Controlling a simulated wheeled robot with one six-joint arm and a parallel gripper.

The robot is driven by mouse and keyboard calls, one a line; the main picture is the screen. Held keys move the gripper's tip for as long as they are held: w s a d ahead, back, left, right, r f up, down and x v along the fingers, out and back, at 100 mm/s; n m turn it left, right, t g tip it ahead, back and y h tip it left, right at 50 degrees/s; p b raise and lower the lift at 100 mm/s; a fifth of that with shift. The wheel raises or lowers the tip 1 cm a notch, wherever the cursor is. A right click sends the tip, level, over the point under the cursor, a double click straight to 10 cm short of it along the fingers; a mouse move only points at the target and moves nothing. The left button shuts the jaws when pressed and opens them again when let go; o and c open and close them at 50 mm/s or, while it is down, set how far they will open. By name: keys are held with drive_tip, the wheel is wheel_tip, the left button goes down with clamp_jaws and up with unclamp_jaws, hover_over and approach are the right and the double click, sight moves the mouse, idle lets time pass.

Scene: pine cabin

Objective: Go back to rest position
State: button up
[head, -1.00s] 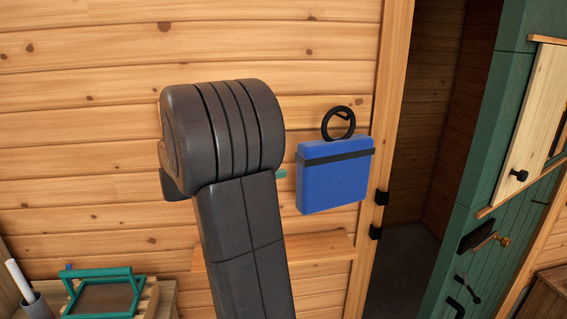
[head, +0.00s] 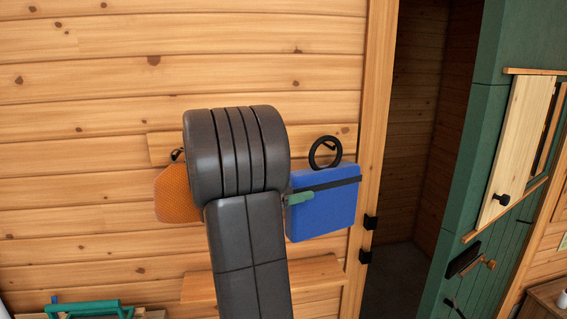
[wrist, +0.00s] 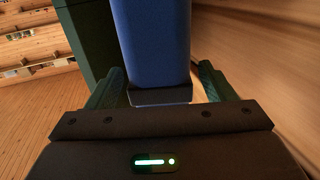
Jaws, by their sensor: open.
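A blue bag (head: 325,208) with a black band and a black ring handle hangs upright against the plank wall, just left of the doorway. My gripper (wrist: 160,88) is open. In the wrist view its two green fingers stand on either side of the blue bag (wrist: 152,40), with small gaps visible. In the head view one green fingertip (head: 300,198) overlaps the bag's left front edge. My arm's dark wrist link hides the rest of the gripper there.
An orange textured item (head: 175,193) hangs on the wall left of my arm, partly hidden. A wooden ledge (head: 315,277) juts out below the bag. A teal-handled object (head: 90,308) is low at left.

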sight(306, 186)
drive_tip(key=x, duration=0.3)
drive_tip(key=shift+d+r+p, duration=0.1)
drive_tip(key=shift+d+p, duration=0.2)
drive_tip(key=shift+s+r, duration=0.3)
drive_tip(key=shift+s, duration=0.05)
drive_tip(key=shift+w, duration=0.1)
drive_tip(key=shift+f, duration=0.1)
